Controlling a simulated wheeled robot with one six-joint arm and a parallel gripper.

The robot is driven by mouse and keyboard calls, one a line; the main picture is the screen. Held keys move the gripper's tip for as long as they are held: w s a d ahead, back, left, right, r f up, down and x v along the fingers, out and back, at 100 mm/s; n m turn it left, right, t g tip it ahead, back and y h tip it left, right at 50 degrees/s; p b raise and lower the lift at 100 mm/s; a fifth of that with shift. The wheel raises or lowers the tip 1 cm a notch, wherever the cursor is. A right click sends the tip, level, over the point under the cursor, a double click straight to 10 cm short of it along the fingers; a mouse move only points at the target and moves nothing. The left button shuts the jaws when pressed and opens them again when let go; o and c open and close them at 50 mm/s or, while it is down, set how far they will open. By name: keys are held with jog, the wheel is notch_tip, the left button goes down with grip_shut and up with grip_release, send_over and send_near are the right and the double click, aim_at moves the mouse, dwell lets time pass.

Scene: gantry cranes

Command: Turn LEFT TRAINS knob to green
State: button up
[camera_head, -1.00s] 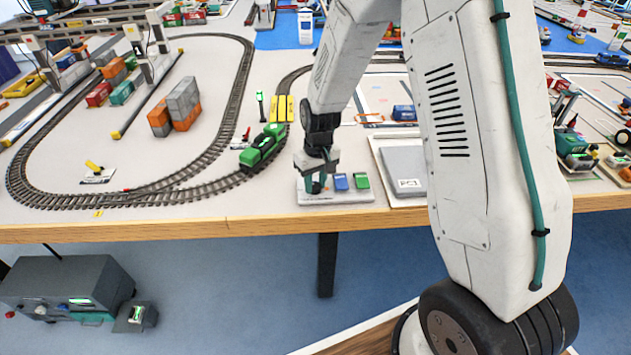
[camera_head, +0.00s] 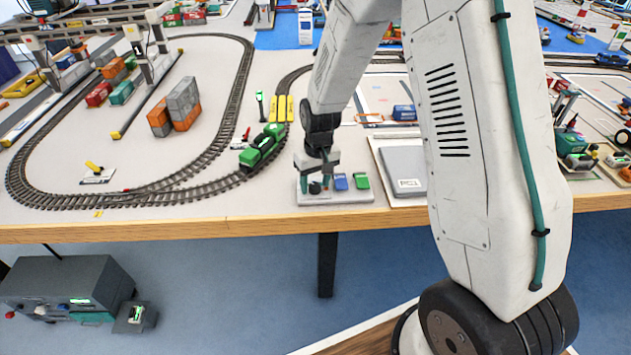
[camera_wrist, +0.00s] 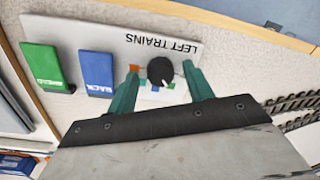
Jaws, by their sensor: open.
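The LEFT TRAINS panel (camera_wrist: 105,40) is a pale plate at the table's front edge; it also shows in the head view (camera_head: 350,197). Its round black knob (camera_wrist: 160,69) has a white pointer mark directed toward the lower right in the wrist view, close to the green mark (camera_wrist: 171,86). A blue mark (camera_wrist: 155,89) and an orange mark (camera_wrist: 134,68) lie around the knob. My gripper (camera_wrist: 160,74) is open, with one teal finger on each side of the knob and visible gaps between. In the head view my gripper (camera_head: 317,184) is low over the panel's left part.
A blue BACK button (camera_wrist: 96,73) and a green button (camera_wrist: 47,67) stand on the same panel beside the knob. A green locomotive (camera_head: 262,146) is on the track to the left.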

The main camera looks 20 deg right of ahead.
aim_at(317, 185)
notch_tip(317, 185, up, 7)
jog(key=shift+d+f, duration=0.15)
jog(key=shift+r, duration=0.55)
